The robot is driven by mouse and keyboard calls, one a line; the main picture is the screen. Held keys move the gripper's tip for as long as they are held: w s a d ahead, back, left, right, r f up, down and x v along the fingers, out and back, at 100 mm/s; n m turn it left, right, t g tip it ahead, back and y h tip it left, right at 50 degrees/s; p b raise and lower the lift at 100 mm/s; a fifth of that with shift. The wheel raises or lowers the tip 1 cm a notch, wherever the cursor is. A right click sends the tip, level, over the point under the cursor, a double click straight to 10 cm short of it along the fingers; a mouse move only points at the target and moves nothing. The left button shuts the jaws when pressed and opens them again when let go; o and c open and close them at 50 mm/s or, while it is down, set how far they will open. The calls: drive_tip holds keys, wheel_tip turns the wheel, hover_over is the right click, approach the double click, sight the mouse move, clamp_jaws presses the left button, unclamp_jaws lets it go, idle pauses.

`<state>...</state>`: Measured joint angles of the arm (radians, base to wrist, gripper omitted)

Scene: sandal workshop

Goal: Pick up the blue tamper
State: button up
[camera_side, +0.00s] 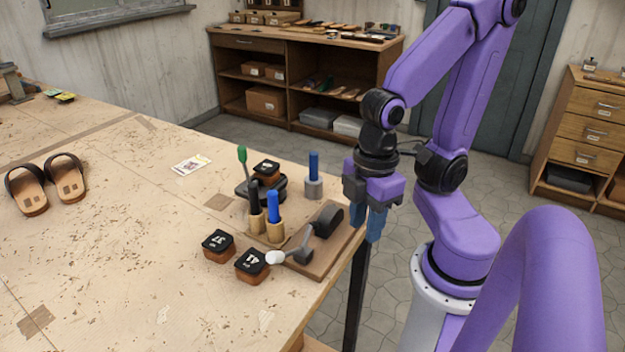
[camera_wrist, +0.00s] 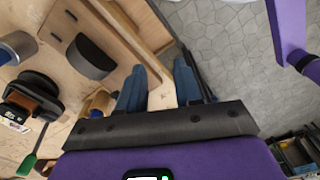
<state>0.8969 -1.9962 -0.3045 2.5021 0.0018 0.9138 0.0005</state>
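In the side view, a blue-handled tamper (camera_side: 274,208) with a pale wooden base stands upright on the workbench. Another upright tool with a blue handle (camera_side: 314,165) and a grey base stands farther back. A black-handled tool (camera_side: 255,210) with a wooden base stands just left of the first. My gripper (camera_side: 373,232) hangs beyond the bench's right edge, apart from all of these. In the wrist view, its blue fingers (camera_wrist: 160,92) are spread with nothing between them.

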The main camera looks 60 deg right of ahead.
drive_tip(key=shift+o, duration=1.2)
drive_tip(key=w+d+r+m, duration=0.2)
drive_tip(key=w+r+m, duration=0.1)
drive_tip(key=w+m, duration=0.45)
drive_tip(key=w+d+r+m, duration=0.2)
drive_tip(key=w+r+m, duration=0.3)
drive_tip(key=m, duration=0.4)
drive_tip(key=w+d+r+m, duration=0.35)
drive_tip(key=d+m, duration=0.25)
drive_tip(key=m, duration=0.2)
drive_tip(key=w+d+r+m, duration=0.2)
drive_tip(key=w+d+m, duration=0.2)
drive_tip(key=d+m, duration=0.3)
approach(314, 179)
drive_tip(key=shift+w+d+f+m, duration=0.45)
drive_tip(key=shift+w+d+f, duration=0.25)
drive_tip(key=shift+s+a+f, duration=0.1)
drive_tip(key=shift+a+f, duration=0.05)
drive_tip(key=shift+f, duration=0.75)
drive_tip(key=shift+s+a+f, duration=0.1)
drive_tip(key=shift+a+f, duration=0.05)
drive_tip(key=shift+f, duration=0.7)
drive_tip(key=shift+s+a+f, duration=0.1)
drive_tip(key=shift+f, duration=0.8)
